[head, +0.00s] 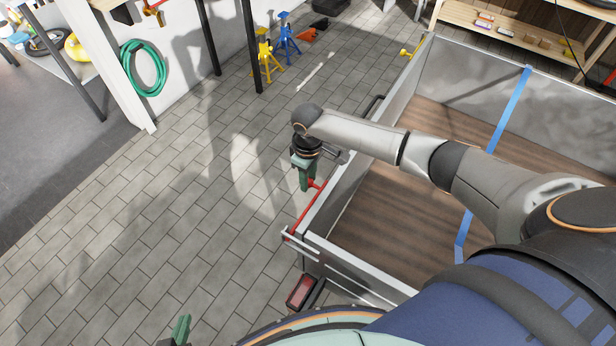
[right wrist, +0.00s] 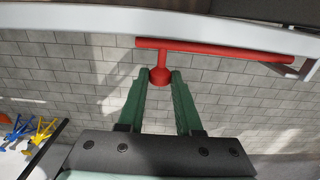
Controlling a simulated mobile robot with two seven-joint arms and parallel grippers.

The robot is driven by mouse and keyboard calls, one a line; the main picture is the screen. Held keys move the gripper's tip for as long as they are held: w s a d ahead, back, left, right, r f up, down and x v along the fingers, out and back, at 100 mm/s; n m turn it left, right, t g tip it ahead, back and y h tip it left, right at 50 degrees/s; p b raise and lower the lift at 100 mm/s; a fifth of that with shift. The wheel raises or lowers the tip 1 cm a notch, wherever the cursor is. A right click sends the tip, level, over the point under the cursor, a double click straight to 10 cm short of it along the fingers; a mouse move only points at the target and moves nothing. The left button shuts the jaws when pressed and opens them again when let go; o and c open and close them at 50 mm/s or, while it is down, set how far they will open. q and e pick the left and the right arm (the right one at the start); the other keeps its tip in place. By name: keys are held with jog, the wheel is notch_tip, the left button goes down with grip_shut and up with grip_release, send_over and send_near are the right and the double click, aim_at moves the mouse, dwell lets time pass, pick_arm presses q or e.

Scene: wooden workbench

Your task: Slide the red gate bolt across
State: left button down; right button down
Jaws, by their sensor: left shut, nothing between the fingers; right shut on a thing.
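The red gate bolt (head: 307,210) is a thin rod along the outer left side of the grey trailer (head: 346,192). It has a short handle with a round knob sticking out. My right gripper (head: 306,186) is at that handle, its green fingers pointing down in the head view. In the right wrist view, the bolt (right wrist: 215,50) runs across the top, and my right gripper (right wrist: 163,76) is shut on its knob with the fingertips. My left gripper (head: 181,330) is shut and empty at the bottom edge of the head view, away from the trailer and mostly cut off.
A red tail light (head: 301,291) sits at the trailer's near corner. A blue strap (head: 497,130) crosses the trailer bed. Blue (head: 285,40) and yellow (head: 264,55) stands are at the back. A green hose (head: 143,68) hangs at left. The tiled floor left of the trailer is clear.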

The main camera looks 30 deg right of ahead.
jog(key=shift+d, duration=0.1)
jog(key=w+d, duration=0.2)
jog(key=d, duration=0.1)
jog(key=shift+w+d, duration=0.1)
jog(key=shift+d, duration=0.15)
jog(key=c, duration=0.6)
grip_release()
